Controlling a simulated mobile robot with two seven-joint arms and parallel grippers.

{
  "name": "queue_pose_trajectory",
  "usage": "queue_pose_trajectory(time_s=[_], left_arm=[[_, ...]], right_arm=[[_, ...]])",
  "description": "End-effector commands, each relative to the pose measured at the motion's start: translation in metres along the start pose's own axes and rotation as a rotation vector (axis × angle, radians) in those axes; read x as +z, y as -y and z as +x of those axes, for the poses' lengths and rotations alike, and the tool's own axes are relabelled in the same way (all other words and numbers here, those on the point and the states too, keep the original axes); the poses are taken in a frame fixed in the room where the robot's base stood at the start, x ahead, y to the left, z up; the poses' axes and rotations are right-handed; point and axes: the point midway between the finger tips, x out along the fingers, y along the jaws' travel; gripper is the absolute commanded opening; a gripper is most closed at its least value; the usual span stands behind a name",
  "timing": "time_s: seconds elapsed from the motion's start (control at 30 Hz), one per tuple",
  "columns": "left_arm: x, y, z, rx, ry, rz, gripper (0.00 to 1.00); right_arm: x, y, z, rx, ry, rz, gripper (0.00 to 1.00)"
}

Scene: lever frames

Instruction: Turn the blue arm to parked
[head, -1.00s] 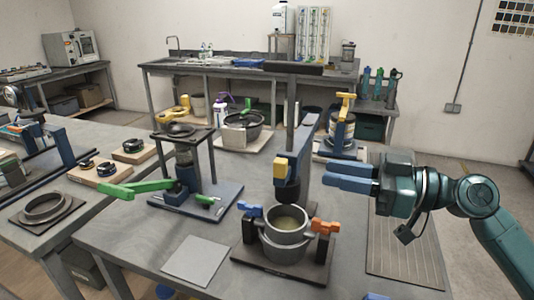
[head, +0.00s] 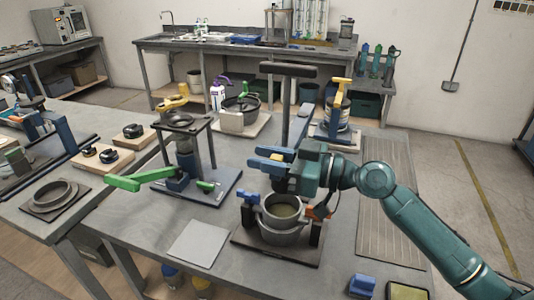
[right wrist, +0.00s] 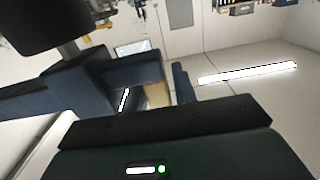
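A dark blue arm (head: 304,126) juts toward me from a grey post under a black T-shaped bar (head: 289,70). Its near end, with a yellow block (head: 281,157), is mostly hidden by my right gripper. My right gripper (head: 268,160) is at that near end, its two blue fingers pointing left and apart. In the right wrist view a tan-yellow piece (right wrist: 157,94) shows between the fingers; I cannot tell whether they touch it. A smaller blue lever (head: 248,197) sits on the left of the pot clamp. My left gripper is not in view.
A grey pot (head: 284,212) stands in a clamp below my right gripper, with an orange lever (head: 318,212) at its right. A press with a green lever (head: 140,179) stands to the left. A grey plate (head: 198,243) lies flat in front; the ribbed mat (head: 391,225) on the right is bare.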

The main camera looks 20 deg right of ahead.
Motion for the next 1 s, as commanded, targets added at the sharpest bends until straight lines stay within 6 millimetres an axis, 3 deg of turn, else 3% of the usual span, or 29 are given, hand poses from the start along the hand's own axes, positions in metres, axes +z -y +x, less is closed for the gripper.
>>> queue_pose_trajectory(time_s=[0.13, 0.47, 1.0], left_arm=[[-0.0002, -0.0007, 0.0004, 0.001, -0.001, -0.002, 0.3], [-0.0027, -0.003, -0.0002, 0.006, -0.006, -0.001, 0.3], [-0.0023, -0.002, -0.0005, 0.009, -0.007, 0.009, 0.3]], right_arm=[[0.0002, -0.0001, -0.0002, 0.0, 0.0, 0.0, 0.27], [0.0, -0.0001, -0.0005, 0.0, 0.0, 0.0, 0.0], [0.0001, -0.0007, 0.0006, 0.001, 0.0, 0.0, 0.0]])
